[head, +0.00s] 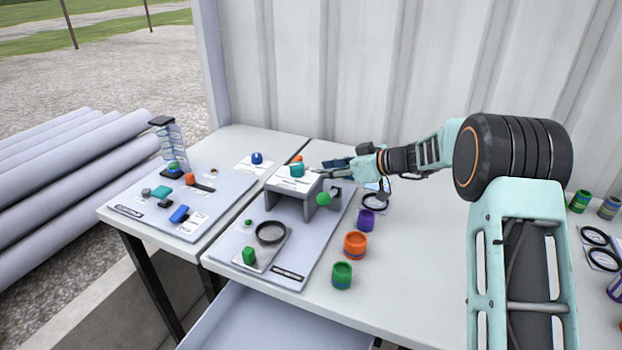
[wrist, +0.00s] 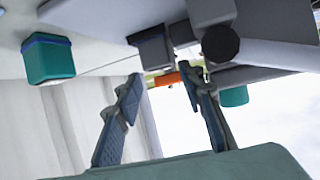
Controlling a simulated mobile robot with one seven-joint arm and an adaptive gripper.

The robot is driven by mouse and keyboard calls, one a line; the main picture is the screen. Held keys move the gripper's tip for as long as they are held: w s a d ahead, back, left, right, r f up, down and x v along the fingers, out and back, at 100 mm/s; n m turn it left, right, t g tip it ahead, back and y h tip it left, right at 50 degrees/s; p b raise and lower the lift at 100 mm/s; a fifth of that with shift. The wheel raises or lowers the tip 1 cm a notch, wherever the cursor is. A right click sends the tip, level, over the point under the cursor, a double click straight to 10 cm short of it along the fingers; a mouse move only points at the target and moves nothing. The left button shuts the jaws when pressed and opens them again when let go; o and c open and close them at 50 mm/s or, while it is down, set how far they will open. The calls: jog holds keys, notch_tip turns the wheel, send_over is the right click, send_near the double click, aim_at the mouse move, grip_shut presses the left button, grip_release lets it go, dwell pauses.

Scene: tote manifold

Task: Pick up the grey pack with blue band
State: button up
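A grey pack with a dark blue-looking band (wrist: 155,50) shows in the wrist view, just beyond my fingertips and not between them. A small dark grey block (head: 336,191) beside the right leg of the grey bridge stand in the head view may be the same pack. My gripper (wrist: 160,76) is open and empty, its two blue-padded fingers apart. In the head view my gripper (head: 326,169) reaches in from the right, near the top of the stand; its fingertips are small there.
The grey bridge stand (head: 312,188) carries a teal piece (head: 297,171). A green ball (head: 323,199) is by its leg. Purple (head: 366,220), orange (head: 355,245) and green (head: 342,275) containers stand to the right. A teal pack (wrist: 48,62) shows in the wrist view. The table's middle right is clear.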

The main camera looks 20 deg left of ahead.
jog(key=shift+x, duration=1.55)
jog(key=shift+f, duration=0.1)
jog(key=shift+c, duration=0.4)
jog(key=c, duration=0.8)
jog(key=shift+c, duration=0.2)
